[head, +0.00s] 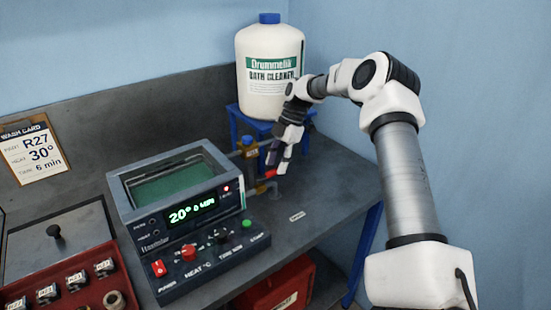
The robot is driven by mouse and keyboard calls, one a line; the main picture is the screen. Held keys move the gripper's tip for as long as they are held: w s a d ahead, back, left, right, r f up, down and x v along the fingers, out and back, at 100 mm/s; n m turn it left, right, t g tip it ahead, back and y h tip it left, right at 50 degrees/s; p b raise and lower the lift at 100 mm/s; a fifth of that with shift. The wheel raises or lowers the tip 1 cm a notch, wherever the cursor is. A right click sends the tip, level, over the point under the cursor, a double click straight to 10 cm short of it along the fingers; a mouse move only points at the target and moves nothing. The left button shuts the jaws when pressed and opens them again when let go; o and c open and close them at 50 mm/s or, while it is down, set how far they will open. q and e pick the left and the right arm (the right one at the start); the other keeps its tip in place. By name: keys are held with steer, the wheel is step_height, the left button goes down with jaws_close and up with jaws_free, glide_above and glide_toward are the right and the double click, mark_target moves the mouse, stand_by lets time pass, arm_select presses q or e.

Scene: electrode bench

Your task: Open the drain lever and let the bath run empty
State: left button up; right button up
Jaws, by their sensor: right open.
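The bath (146,217) is a grey box with a glass-like top, greenish inside, on the bench at centre left. Its display reads 20° in green. My right gripper (274,163) points down at the red part and is open. It partly hides the lever, and I cannot tell whether they touch. The lever's exact position is unclear. My left gripper is out of view.
A white jug of bath cleaner (269,95) stands on a blue stand (240,122) behind the gripper. A small bottle with a blue cap (247,146) is beside the bath. A red tray (60,283) holds labelled parts. A red container (278,290) sits below the bench's front edge.

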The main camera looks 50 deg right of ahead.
steer(key=v, duration=1)
steer(key=shift+r, duration=0.25)
steer(key=shift+w, duration=0.1)
